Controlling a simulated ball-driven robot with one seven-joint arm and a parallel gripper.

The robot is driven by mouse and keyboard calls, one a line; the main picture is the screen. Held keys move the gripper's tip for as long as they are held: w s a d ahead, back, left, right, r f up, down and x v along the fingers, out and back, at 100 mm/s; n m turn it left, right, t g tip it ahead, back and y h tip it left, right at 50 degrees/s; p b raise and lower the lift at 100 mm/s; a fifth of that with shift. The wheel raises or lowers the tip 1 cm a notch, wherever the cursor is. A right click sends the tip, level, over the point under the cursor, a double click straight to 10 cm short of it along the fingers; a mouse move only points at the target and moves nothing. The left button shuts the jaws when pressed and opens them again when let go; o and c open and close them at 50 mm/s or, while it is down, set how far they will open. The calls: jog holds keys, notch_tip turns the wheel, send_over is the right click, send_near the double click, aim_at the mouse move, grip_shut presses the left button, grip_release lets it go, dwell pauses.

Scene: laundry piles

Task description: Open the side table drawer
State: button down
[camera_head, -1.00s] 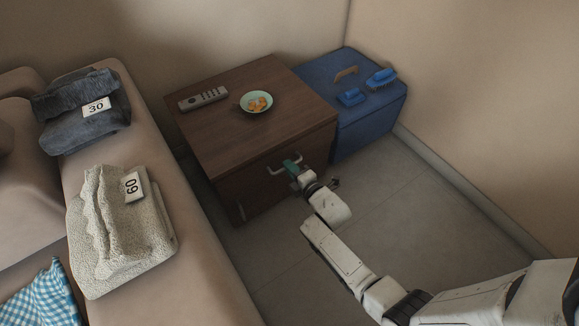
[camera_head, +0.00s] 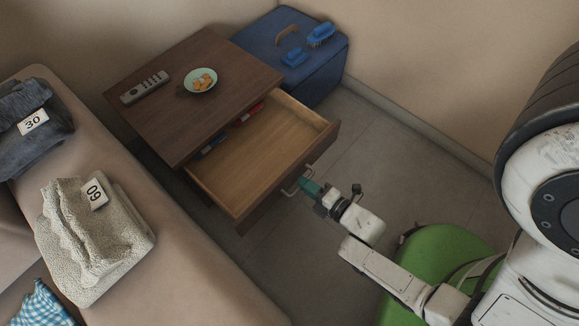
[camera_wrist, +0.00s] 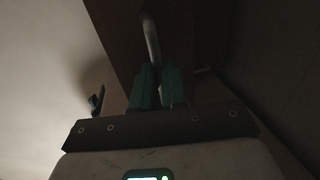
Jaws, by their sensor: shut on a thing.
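The brown wooden side table (camera_head: 195,50) stands against the wall, and its top drawer (camera_head: 262,158) is pulled well out. Blue and red items lie toward the back of the drawer, partly under the tabletop; the bare light wood floor of the drawer shows in front of them. The metal handle (camera_head: 290,188) is on the drawer front. My gripper (camera_head: 307,188), with green fingers, is shut on the handle. In the wrist view the handle (camera_wrist: 151,42) runs down between the green fingers of my gripper (camera_wrist: 158,85).
A grey remote (camera_head: 145,87) and a green bowl of orange pieces (camera_head: 201,80) sit on the tabletop. A blue box (camera_head: 312,72) with brushes stands behind. A couch with folded clothes (camera_head: 92,240) borders the left.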

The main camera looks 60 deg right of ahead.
jog(key=shift+f+v, duration=0.25)
jog(key=shift+v, duration=0.95)
jog(key=shift+f+v, duration=0.25)
jog(key=shift+v, duration=0.9)
jog(key=shift+s+a, duration=0.1)
jog(key=c, duration=1.2)
grip_release()
